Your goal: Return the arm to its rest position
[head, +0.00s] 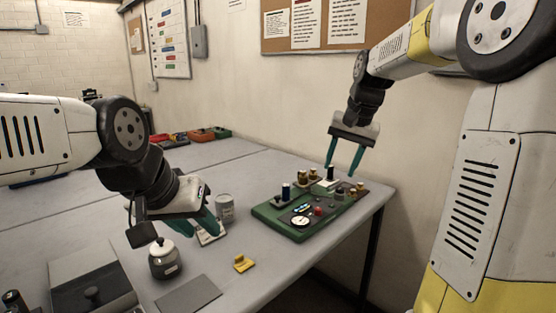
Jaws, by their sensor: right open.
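My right gripper (342,167) hangs over the back of the green board (285,233), with its two teal fingers apart and pointing down. A dark-topped post on the board shows between the fingers; I see nothing clamped between them. My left gripper (209,226) is low over the table, left of the green board. Its teal fingers overlap in this view and partly hide a small white-and-grey item (212,238). I cannot tell whether it is open or whether it touches that item.
A grey lidded jar (165,262), a metal can (225,208) and a yellow piece (243,263) stand near my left gripper. A grey tray (70,262) lies at front left. Several coloured bins (200,134) line the back. The wall is close behind the green board.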

